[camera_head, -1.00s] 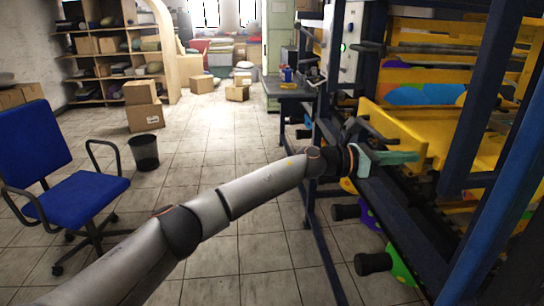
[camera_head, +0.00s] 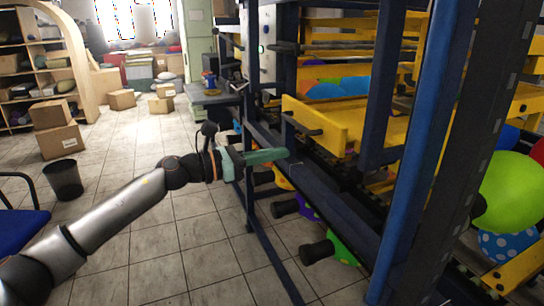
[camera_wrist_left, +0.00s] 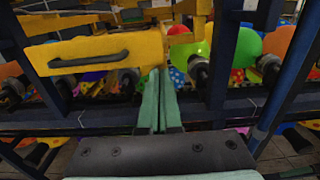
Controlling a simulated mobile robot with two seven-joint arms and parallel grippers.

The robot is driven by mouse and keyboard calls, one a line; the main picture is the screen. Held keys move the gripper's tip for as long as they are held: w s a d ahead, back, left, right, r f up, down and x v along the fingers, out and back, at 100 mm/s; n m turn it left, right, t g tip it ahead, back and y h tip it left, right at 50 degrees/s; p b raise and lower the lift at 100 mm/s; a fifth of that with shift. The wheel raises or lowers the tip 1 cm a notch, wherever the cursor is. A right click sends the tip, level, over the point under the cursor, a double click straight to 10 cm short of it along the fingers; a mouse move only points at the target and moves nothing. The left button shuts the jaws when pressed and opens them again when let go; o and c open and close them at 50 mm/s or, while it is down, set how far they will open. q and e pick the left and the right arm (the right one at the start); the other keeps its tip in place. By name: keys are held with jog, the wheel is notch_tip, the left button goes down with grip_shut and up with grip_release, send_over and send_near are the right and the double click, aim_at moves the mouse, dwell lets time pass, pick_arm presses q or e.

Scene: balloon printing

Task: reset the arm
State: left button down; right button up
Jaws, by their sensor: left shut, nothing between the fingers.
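My left arm comes in from the lower left in the head view. Its left gripper (camera_head: 284,153) has green fingers and is level in front of the blue frame of the balloon machine. In the left wrist view the gripper (camera_wrist_left: 158,72) has its fingers together with nothing between them. The fingertips there overlap the lower edge of a yellow panel with a black handle (camera_wrist_left: 88,62); I cannot tell whether they touch it. My right gripper is not in view.
The balloon machine (camera_head: 385,200) fills the right side, with blue posts, yellow beams and black rollers (camera_head: 316,251). A green balloon (camera_head: 512,192) hangs at the far right. A black bin (camera_head: 64,180), a blue chair (camera_head: 20,228) and cardboard boxes (camera_head: 58,140) stand left. The tiled floor between is clear.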

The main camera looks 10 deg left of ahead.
pick_arm(q)
jog(key=s+d+f+n+t+y+p, duration=0.1)
jog(key=s+f+n+t+y+p, duration=0.3)
jog(key=f+n, duration=0.7)
jog(key=s+d+f+n+t+y+p, duration=0.15)
jog(key=s+f+n, duration=0.5)
jog(key=n, duration=0.95)
jog(key=s+a+f+n+g+y+p, duration=0.2)
jog(key=s+a+f+n+g+y, duration=0.1)
jog(key=s+f+n, duration=0.6)
jog(key=s+a+f+n+g+y+p, duration=0.2)
jog(key=s+f+n, duration=0.7)
jog(key=s, duration=0.6)
jog(key=a+f+g+y, duration=0.1)
jog(key=a+y, duration=0.1)
jog(key=a, duration=0.1)
jog(key=shift+s+p, duration=0.15)
jog(key=shift+p, duration=0.25)
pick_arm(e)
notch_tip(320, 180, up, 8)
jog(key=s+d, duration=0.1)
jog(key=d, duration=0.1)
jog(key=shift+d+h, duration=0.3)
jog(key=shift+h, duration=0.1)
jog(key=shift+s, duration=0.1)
